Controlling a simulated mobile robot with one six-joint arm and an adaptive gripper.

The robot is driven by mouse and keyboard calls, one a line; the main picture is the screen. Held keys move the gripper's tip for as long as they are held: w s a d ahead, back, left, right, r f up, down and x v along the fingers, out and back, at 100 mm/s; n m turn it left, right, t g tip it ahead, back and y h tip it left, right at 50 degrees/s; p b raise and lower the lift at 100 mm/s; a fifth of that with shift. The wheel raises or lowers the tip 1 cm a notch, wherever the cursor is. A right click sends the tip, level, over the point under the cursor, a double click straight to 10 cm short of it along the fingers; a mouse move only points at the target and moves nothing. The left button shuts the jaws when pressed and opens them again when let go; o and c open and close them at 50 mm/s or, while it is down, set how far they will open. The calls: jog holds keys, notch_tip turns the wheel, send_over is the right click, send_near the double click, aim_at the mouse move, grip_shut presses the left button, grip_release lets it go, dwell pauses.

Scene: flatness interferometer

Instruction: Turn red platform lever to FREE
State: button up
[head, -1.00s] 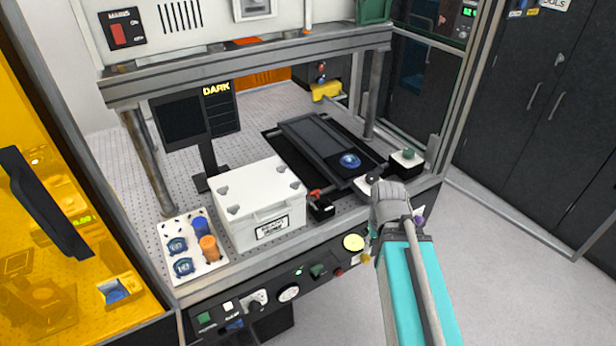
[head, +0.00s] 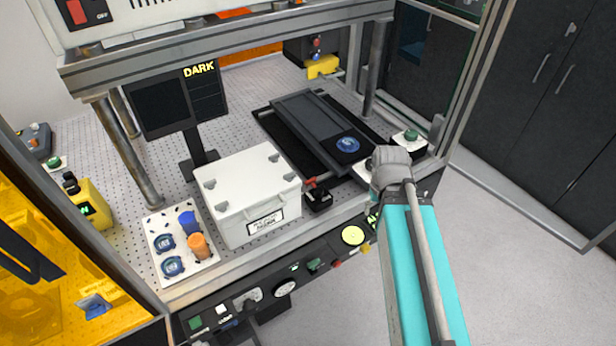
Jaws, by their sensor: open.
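The red lever (head: 311,182) sits on a small black block (head: 320,200), between the white lidded box and the black platform (head: 310,125). The lever is small in the head view, and I cannot read any FREE marking or its exact setting. A blue round disc (head: 347,145) lies on the near right end of the platform. My arm, teal with a grey rounded joint, reaches up from the lower right and ends right of the lever, apart from it in the picture. My gripper's fingers do not show; they are hidden beyond the grey joint.
The white box (head: 250,207) stands close left of the lever. A white tray (head: 188,270) holds blue and orange pieces. A monitor (head: 165,108) reading DARK stands behind. A metal frame beam (head: 240,45) crosses above the bench, with posts at both sides. A control panel runs along the front.

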jog(key=o, duration=0.4)
jog(key=shift+w+r, duration=0.1)
jog(key=shift+w, duration=0.05)
jog(key=shift+c, duration=0.2)
jog(key=shift+o, duration=0.6)
jog(key=w+a+r+n+p, duration=0.3)
jog(key=w+a+r+p, duration=0.3)
jog(key=w+a, duration=0.1)
jog(key=shift+w+a+r+p, duration=0.2)
jog(key=shift+w+a+p, duration=0.1)
jog(key=shift+w, duration=0.05)
notch_tip(320, 180, up, 5)
jog(key=n+p, duration=0.4)
jog(key=p, duration=0.1)
send_over(311, 180)
jog(key=shift+a, duration=0.1)
jog(key=shift+f, duration=0.25)
notch_tip(311, 180, down, 14)
jog(key=b, duration=1.4)
jog(key=shift+r, duration=0.25)
